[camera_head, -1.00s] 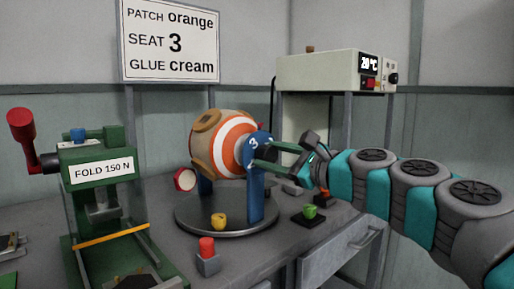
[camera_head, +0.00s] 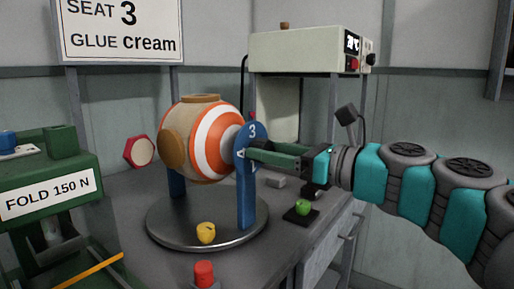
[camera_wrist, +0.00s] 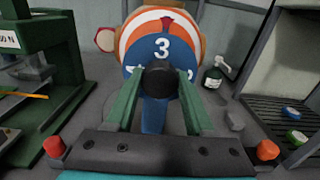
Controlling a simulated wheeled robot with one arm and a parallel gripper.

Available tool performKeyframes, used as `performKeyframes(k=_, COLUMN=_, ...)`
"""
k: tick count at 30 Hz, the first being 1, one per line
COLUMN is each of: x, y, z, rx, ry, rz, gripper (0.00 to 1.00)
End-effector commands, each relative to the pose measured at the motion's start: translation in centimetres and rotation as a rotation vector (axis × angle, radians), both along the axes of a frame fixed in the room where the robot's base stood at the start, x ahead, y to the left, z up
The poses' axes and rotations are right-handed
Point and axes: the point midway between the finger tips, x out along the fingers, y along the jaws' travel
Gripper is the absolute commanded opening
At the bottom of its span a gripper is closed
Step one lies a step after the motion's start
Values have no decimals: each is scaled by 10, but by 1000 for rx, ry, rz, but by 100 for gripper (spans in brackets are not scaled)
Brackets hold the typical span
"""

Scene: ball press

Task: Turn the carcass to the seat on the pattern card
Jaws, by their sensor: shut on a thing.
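The carcass (camera_head: 196,138) is a tan ball with orange and white rings and brown patches, held in a stand on a round grey plate (camera_head: 160,230). A blue numbered dial (camera_head: 246,190) stands at its right side. In the wrist view the dial (camera_wrist: 153,115) has a 3 upright at the top, just under a red mark (camera_wrist: 167,22). My gripper (camera_wrist: 160,85) is shut on the black knob (camera_wrist: 160,80) at the dial's centre. My gripper also shows in the head view (camera_head: 262,152), reaching in from the right. The pattern card (camera_head: 120,28) reads SEAT 3, GLUE cream; its top is cut off.
The green press (camera_head: 50,190) marked FOLD 150 N stands at left. A red-rimmed hexagonal piece (camera_head: 138,151) is beside the ball. A dark bottle (camera_wrist: 213,77) stands right of the dial.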

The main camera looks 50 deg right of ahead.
Motion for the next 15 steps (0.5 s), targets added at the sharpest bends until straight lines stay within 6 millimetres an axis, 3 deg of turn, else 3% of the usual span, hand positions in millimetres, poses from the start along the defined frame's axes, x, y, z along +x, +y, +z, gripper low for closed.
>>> performKeyframes(k=15, x=-7, y=0, z=-2, rx=30, ry=4, rz=1, gripper=0)
